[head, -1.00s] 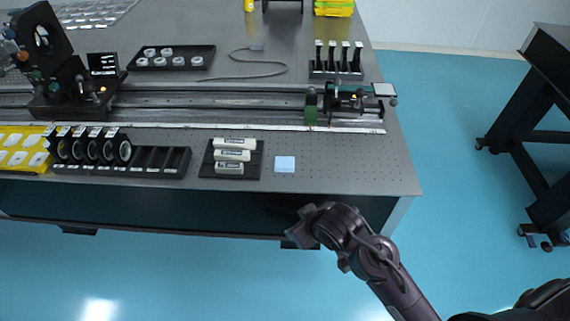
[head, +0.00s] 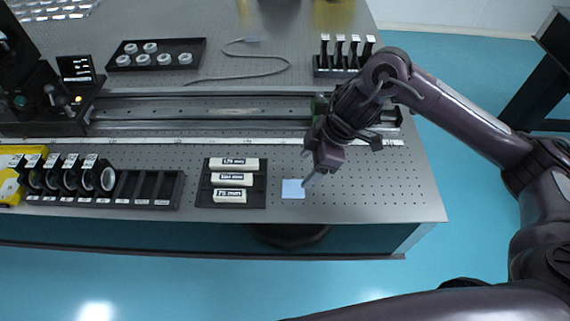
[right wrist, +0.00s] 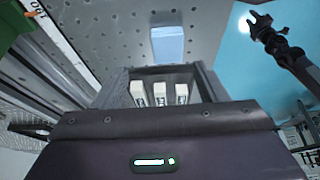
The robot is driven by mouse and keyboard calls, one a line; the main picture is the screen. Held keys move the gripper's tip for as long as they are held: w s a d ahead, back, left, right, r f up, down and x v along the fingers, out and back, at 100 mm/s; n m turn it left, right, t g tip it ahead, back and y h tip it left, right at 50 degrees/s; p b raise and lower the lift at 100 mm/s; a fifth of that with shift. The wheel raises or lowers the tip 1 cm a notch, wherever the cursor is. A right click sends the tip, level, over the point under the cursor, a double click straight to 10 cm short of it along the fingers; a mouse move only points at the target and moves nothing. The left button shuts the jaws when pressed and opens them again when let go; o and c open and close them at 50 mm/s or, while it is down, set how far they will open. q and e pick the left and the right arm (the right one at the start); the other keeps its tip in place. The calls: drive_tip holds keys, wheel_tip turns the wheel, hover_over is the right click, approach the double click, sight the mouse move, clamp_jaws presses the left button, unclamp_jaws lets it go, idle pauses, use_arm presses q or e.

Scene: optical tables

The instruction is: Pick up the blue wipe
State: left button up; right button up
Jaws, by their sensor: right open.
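The blue wipe (head: 292,189) is a small light blue square lying flat on the perforated optical table, just right of a black tray. It also shows at the top middle of the right wrist view (right wrist: 168,45). My right gripper (head: 308,181) points down over the table at the wipe's right side, its tip close to the wipe's upper right edge. It is open with nothing between the fingers; contact with the wipe cannot be told. A dark gripper, apparently my left one (right wrist: 260,22), shows small over the floor in the right wrist view; its jaws are too small to judge.
The black tray (head: 203,200) holds three white labelled blocks left of the wipe. A rack (head: 150,190) with round optics stands further left. A long rail (head: 230,108) runs behind, with posts (head: 345,50) beyond it. Bare table lies right of the wipe.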

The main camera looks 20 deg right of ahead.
sight(293, 186)
drive_tip(key=shift+w+d, duration=0.1)
drive_tip(key=shift+d, duration=0.1)
drive_tip(key=a+f, duration=0.1)
drive_tip(key=s+f, duration=0.1)
drive_tip(key=shift+s+a+f, duration=0.1)
drive_tip(key=shift+a+f, duration=0.25)
drive_tip(key=shift+a, duration=0.05)
drive_tip(key=x, duration=0.3)
drive_tip(key=shift+r+p, duration=0.1)
drive_tip(key=shift+p, duration=0.2)
drive_tip(key=shift+a+f, duration=0.25)
drive_tip(key=shift+f, duration=0.2)
drive_tip(key=c, duration=0.6)
use_arm(q)
drive_tip(key=shift+s+a+r, duration=0.1)
drive_tip(key=shift+s+r, duration=0.1)
drive_tip(key=shift+s, duration=1.45)
use_arm(e)
drive_tip(key=c, duration=0.4)
